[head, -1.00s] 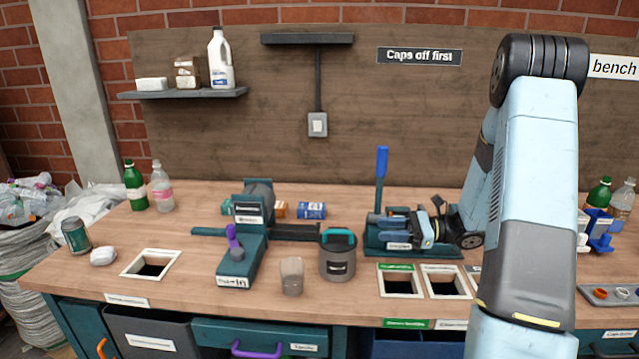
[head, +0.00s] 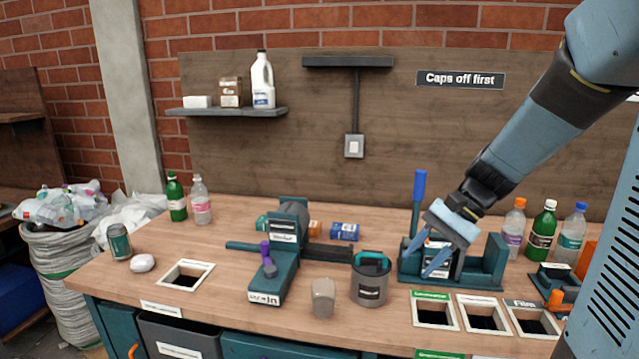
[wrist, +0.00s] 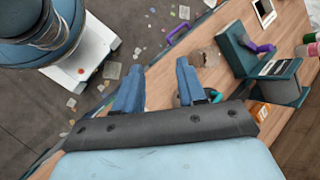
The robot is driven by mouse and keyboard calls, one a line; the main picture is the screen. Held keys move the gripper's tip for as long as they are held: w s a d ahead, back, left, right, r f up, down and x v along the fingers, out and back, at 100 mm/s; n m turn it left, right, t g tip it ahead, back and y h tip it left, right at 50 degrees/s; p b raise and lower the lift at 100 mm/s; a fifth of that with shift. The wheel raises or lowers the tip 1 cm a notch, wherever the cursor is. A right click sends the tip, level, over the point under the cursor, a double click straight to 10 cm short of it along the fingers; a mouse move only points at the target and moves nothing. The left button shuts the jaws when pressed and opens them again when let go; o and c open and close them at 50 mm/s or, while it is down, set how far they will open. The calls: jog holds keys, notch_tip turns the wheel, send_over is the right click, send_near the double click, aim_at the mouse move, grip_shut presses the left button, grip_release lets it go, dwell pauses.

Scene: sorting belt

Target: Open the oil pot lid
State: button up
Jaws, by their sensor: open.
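The oil pot (head: 369,288) is a dark grey round pot with a label, standing upright on the bench near its front edge. A teal ring or handle (head: 373,258) shows at its top; I cannot tell the lid's edge from the rim. My gripper (head: 418,266) is open and empty, pointing down and left, above and to the right of the pot, apart from it. In the wrist view my gripper's two blue fingers (wrist: 160,68) are spread. A little teal of the pot shows beside the right finger, which hides most of it.
A teal press with a blue lever (head: 419,190) stands behind my gripper. Framed openings (head: 435,312) line the right front. Several bottles (head: 541,232) stand at right.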

jog(key=s+d+r+n+t+h, duration=0.3)
jog(key=s+r+n+t+h, duration=0.35)
jog(key=s+r, duration=0.2)
jog(key=m+g+y, duration=0.2)
jog(key=m+y, duration=1.5)
send_near(385, 257)
jog(key=shift+m, duration=0.25)
jog(key=w+a, duration=0.1)
jog(key=a, duration=0.7)
jog(key=w+a, duration=0.1)
jog(key=a, duration=0.3)
jog(key=shift+w+a+f, duration=0.1)
jog(key=shift+w+a, duration=0.05)
jog(key=shift+w, duration=0.15)
grip_shut()
